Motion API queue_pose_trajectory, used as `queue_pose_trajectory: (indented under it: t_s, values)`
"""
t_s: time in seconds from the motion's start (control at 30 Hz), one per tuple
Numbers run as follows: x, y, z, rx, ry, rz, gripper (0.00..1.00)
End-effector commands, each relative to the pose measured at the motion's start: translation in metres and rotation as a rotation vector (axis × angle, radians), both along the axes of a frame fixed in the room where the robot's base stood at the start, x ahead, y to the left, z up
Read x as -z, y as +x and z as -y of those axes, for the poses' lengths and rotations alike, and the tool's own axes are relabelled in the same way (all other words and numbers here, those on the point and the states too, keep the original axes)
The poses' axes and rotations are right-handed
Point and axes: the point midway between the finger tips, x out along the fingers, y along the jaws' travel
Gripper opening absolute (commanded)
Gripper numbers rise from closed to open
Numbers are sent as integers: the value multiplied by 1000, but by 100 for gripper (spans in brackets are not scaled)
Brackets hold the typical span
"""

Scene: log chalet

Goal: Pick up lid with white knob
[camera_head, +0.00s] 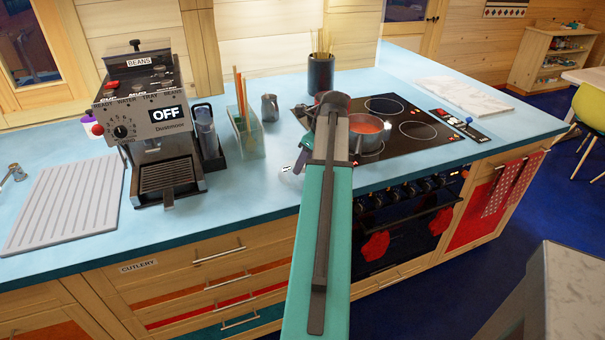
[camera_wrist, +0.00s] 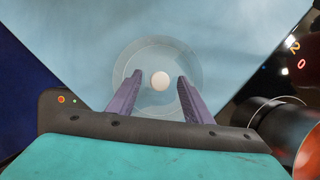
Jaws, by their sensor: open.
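The lid (camera_wrist: 138,75) is a round, see-through disc with a white knob (camera_wrist: 160,81) at its middle. In the wrist view it lies on the blue counter. My gripper (camera_wrist: 158,82) is open, with its two purple fingers reaching over the lid, one on each side of the knob. The fingers do not visibly touch the knob; their height above it is hard to tell.
A pot with orange-red contents (camera_head: 366,125) stands on the black hob (camera_head: 420,145), close right of my arm. A coffee machine (camera_head: 152,125), a divided glass holder (camera_head: 246,135) and a metal jug (camera_head: 270,107) stand to the left. A dark utensil pot (camera_head: 321,74) is behind.

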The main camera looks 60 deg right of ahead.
Motion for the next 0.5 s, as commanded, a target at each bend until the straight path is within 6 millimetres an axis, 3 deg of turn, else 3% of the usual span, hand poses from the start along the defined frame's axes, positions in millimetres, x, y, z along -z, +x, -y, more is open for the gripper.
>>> queue_pose_trajectory:
  t_s: [0.37, 0.5]
  values:
    - [0, 0, 0, 0, 0, 0, 46]
    - [0, 0, 0, 0, 0, 0, 25]
